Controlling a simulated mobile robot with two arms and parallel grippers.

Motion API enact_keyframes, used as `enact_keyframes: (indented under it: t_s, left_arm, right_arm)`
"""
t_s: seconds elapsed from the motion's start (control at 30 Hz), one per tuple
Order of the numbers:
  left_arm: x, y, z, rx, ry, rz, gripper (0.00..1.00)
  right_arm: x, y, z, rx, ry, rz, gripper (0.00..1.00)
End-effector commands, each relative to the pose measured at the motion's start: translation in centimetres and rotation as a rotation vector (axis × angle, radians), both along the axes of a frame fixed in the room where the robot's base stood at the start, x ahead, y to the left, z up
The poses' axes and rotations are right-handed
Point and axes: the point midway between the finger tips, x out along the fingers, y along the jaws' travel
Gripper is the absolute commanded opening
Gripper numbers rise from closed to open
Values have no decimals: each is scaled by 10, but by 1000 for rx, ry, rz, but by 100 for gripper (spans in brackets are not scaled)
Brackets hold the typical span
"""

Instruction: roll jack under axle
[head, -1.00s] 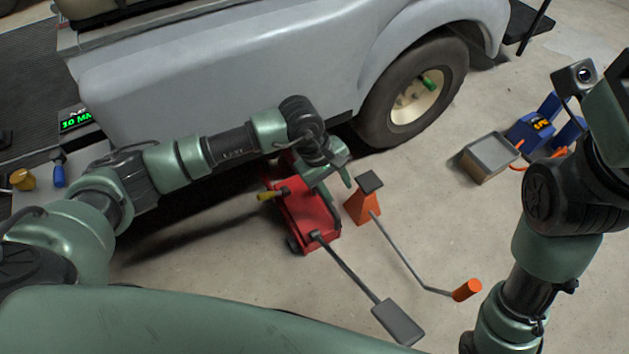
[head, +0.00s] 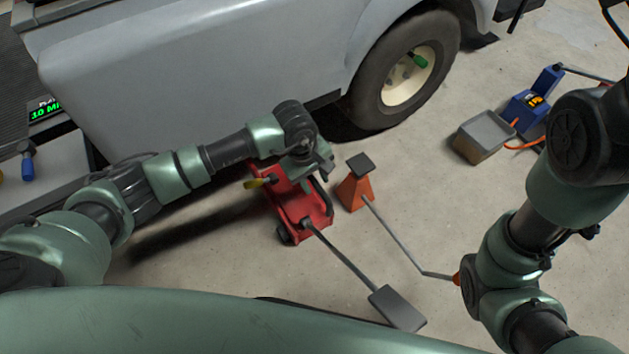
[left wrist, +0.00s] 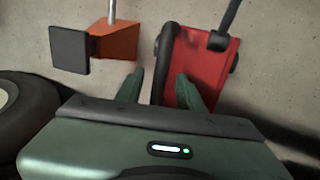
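The red floor jack (head: 292,202) stands on the floor beside the cart (head: 200,75), with a yellow-tipped lever (head: 258,183) on its side and a long grey handle (head: 345,258) ending in a flat dark pad. My left gripper (head: 318,172) is over the jack's right edge. In the left wrist view its two fingers (left wrist: 159,76) are apart, with the jack's black side bar (left wrist: 163,50) between them and the red body (left wrist: 210,65) to the right. I cannot tell whether they touch the bar. The axle is hidden under the cart.
An orange wedge block (head: 355,192) with a black pad and a bent rod stands just right of the jack. The cart's wheel (head: 408,80) is behind it. A grey tray (head: 484,137) and blue device (head: 527,112) are at right. Floor between block and tray is clear.

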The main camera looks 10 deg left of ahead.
Motion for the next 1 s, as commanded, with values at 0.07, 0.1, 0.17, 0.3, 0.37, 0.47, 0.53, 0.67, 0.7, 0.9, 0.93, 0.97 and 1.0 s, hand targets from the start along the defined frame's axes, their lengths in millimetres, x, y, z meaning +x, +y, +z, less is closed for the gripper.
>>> enact_keyframes:
  t_s: [0.07,0.1,0.17,0.3,0.37,0.47,0.53,0.67,0.7,0.9,0.93,0.97,1.0]
  left_arm:
    - [0,0,0,0,0,0,38]
    - [0,0,0,0,0,0,38]
    - [0,0,0,0,0,0,32]
    - [0,0,0,0,0,0,0]
    - [0,0,0,-1,1,0,0]
    - [0,0,0,-1,1,0,0]
    - [0,0,0,-1,1,0,0]
    - [0,0,0,-1,1,0,0]
    - [0,0,0,-1,1,0,0]
    - [0,0,0,-1,1,0,0]
    - [0,0,0,-1,1,0,0]
    - [0,0,0,-1,1,0,0]
    - [0,0,0,-1,1,0,0]
  right_arm:
    - [0,0,0,0,0,0,0]
    - [0,0,0,0,0,0,0]
    - [0,0,0,0,0,0,0]
    - [0,0,0,0,1,0,0]
    - [0,0,0,0,1,0,0]
    - [0,0,0,0,1,0,0]
    - [0,0,0,0,1,0,0]
    - [0,0,0,-1,1,1,0]
    - [0,0,0,-1,1,1,0]
    - [0,0,0,-1,1,1,0]
    - [0,0,0,-1,1,1,0]
    - [0,0,0,-1,1,1,0]
    - [0,0,0,-1,1,1,0]
